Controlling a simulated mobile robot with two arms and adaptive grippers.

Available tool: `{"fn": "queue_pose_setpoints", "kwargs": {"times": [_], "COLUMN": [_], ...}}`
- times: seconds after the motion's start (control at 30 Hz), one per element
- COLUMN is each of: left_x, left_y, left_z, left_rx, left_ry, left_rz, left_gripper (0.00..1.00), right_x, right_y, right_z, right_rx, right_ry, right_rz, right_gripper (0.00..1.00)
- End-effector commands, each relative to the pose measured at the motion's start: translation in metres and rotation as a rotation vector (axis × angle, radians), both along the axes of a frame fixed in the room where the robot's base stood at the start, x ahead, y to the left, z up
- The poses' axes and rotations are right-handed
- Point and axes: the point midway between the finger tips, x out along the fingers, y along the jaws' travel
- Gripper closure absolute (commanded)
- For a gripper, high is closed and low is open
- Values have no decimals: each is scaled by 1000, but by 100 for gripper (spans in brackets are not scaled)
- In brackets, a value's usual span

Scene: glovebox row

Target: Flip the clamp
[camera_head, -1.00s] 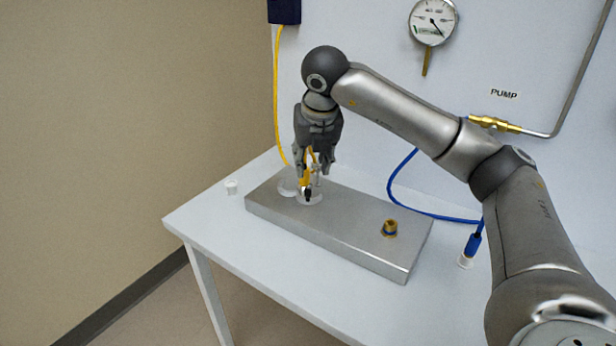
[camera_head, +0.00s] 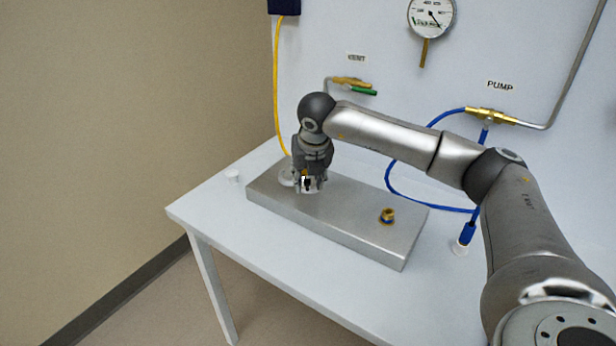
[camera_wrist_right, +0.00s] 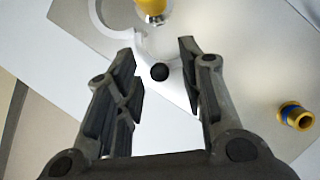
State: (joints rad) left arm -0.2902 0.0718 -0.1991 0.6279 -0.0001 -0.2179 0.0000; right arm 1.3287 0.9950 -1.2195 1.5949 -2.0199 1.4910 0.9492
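The clamp is white with a black knob (camera_wrist_right: 160,72); in the wrist view an open ring-shaped part (camera_wrist_right: 98,14) lies at its upper left. In the head view a pale part of the clamp (camera_head: 286,179) shows on the left end of the metal block, left of my right gripper (camera_head: 312,183). My right gripper points down over the clamp. In the wrist view its fingers (camera_wrist_right: 160,55) are apart, with the black knob between them, and I see no contact. A yellow fitting (camera_wrist_right: 153,6) shows beyond the knob. My left gripper is out of view.
The metal block (camera_head: 345,222) sits on a white table (camera_head: 225,215). A brass fitting with a blue ring (camera_head: 387,216) stands on its right part. A blue hose (camera_head: 395,185) lies behind. A small white cap (camera_head: 232,175) is at the left. A gauge (camera_head: 431,17) hangs above.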

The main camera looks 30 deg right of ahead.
Motion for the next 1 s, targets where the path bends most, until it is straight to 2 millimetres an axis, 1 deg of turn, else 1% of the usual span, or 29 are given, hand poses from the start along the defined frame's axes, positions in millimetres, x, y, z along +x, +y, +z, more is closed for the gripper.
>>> {"fn": "queue_pose_setpoints", "kwargs": {"times": [0.07, 0.2, 0.33, 0.67, 0.87, 1.0], "left_x": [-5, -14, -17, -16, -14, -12], "left_y": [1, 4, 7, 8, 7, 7], "left_z": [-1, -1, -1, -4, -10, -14], "left_rx": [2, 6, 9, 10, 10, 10], "left_ry": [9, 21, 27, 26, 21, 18], "left_rz": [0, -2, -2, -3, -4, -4], "left_gripper": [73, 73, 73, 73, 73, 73], "right_x": [0, 0, 0, 0, 0, 1], "right_y": [0, 0, 0, -2, -7, -14], "right_z": [0, 0, 0, 0, -2, -1], "right_rx": [0, 0, 0, 0, 1, 2], "right_ry": [0, 0, 0, 0, -2, -2], "right_rz": [0, 0, 0, 24, 116, 217], "right_gripper": [65, 83, 100, 100, 100, 100]}}
